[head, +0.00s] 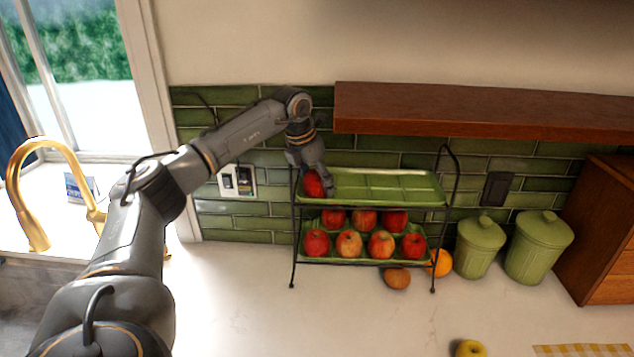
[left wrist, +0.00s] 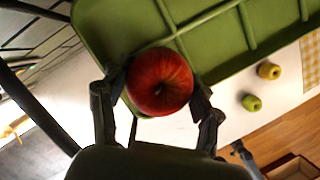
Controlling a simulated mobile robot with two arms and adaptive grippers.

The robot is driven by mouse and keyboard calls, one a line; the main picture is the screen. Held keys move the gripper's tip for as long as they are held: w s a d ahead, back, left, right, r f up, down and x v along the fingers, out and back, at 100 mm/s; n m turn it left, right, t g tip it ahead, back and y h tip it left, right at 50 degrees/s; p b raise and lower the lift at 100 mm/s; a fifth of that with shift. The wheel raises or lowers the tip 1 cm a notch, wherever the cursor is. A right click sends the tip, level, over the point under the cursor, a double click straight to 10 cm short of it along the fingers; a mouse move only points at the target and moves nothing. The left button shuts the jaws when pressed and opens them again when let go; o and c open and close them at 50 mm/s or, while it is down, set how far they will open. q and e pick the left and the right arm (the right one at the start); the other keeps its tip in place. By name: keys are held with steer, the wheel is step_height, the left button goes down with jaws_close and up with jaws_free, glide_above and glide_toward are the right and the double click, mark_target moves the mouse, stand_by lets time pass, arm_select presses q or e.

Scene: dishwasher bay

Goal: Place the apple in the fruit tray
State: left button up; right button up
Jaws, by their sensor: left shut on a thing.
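A red apple (head: 314,184) is at the left end of the upper green fruit tray (head: 395,188) on a black wire rack. My left gripper (head: 311,176) is shut on this apple. In the left wrist view the apple (left wrist: 160,82) sits between the two fingers (left wrist: 157,98), overlapping the corner of the tray (left wrist: 215,42). I cannot tell whether the apple touches the tray floor. The upper tray's other compartments look empty. The lower tray (head: 330,254) holds several red apples in two rows.
A brown fruit (head: 397,278) and an orange (head: 439,262) lie by the rack's foot. Two green canisters (head: 480,247) stand to the right. A wooden shelf (head: 480,110) overhangs behind the rack. A yellow fruit (head: 469,348) lies at the front.

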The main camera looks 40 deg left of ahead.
arm_select(q)
steer(key=o, duration=1)
steer(key=shift+s+d+f, duration=0.25)
steer(key=shift+s+f, duration=0.05)
steer(key=shift+f, duration=0.35)
steer(key=shift+c, duration=0.2)
steer(key=shift+r, duration=0.5)
steer(key=shift+w+a+r, duration=0.1)
steer(key=shift+a+r, duration=0.05)
steer(key=shift+r, duration=0.15)
steer(key=b+v, duration=0.2)
steer(key=v, duration=0.9)
steer(key=shift+w+a+r, duration=0.2)
steer(key=shift+r, duration=0.25)
